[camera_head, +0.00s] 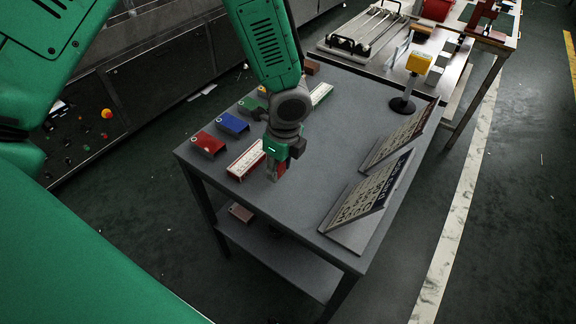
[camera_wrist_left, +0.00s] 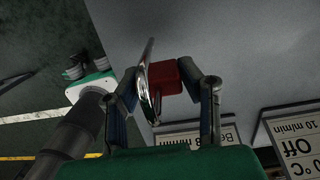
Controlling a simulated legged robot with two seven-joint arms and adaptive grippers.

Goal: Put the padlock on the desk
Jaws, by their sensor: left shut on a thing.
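My left gripper (camera_head: 274,172) is low over the near left part of the grey desk (camera_head: 325,150). It is shut on the red padlock (camera_head: 281,167), which is partly hidden by the fingers in the head view. In the left wrist view the padlock's red body (camera_wrist_left: 166,76) and its shiny metal shackle (camera_wrist_left: 147,82) are between the fingers of the left gripper (camera_wrist_left: 172,82), with the grey desk top (camera_wrist_left: 240,50) behind. I cannot tell whether the padlock touches the desk. My right gripper is not in view.
Red (camera_head: 208,144) and blue (camera_head: 233,124) boxes and a red-and-white box (camera_head: 246,160) stand along the desk's left side. Two tilted sign panels (camera_head: 370,190) stand on the right. A yellow-topped post (camera_head: 419,63) is at the back right. The desk's middle is clear.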

